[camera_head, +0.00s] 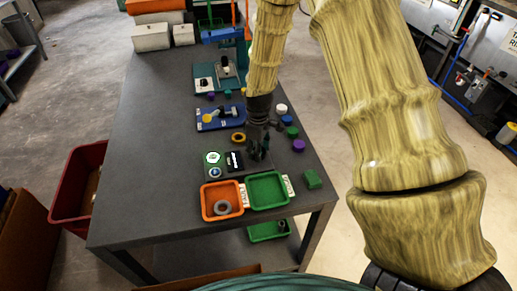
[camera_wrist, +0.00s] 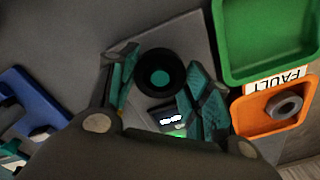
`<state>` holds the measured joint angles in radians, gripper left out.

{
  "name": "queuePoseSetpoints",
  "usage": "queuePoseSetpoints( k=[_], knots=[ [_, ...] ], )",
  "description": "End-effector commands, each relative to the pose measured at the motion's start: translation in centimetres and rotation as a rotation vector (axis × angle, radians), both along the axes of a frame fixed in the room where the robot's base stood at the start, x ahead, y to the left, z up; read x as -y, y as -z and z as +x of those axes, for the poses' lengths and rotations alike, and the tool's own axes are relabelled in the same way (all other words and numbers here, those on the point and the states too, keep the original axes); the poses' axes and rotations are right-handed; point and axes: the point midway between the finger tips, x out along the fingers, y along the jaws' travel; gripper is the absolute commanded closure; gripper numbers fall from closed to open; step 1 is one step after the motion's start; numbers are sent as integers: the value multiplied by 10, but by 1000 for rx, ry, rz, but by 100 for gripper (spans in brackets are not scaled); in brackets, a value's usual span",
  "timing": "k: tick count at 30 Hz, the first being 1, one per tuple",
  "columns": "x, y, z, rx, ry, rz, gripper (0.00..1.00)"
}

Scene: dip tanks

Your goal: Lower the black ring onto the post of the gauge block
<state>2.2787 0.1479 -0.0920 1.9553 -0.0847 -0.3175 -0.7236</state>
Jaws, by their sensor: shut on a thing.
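The black ring (camera_wrist: 142,79) sits between the teal fingers of my gripper (camera_wrist: 161,84) in the wrist view. The fingers are shut on it. A teal disc shows through the ring's hole; I cannot tell whether it is the post's top below the ring or inside it. The grey gauge block (camera_wrist: 193,50) lies under the ring, with a small lit readout (camera_wrist: 171,120) partly between the fingers. In the head view my gripper (camera_head: 259,157) hangs at the right side of the gauge block (camera_head: 216,173), and the ring is hard to make out there.
An orange tray (camera_head: 206,210) with a grey ring (camera_head: 222,207) and a green tray (camera_head: 254,202) stand at the table's front. Several coloured caps are at the right. The table's left side is clear.

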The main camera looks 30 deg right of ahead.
Motion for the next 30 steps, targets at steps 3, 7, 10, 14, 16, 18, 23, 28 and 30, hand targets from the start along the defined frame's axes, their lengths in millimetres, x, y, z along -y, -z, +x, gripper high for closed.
queuePoseSetpoints(
  k=[3,7,10,14,16,18,23,28,30],
  knots=[
    [0,2,0,0,0,0,81],
    [0,4,0,0,0,0,81],
    [0,5,0,1,0,1,81],
    [0,7,0,1,0,1,81],
    [0,8,0,1,0,1,81],
    [0,8,0,1,0,1,81],
    [0,10,0,1,0,1,81],
    [0,11,0,1,0,1,81],
    [0,11,0,1,0,1,81]
  ],
)
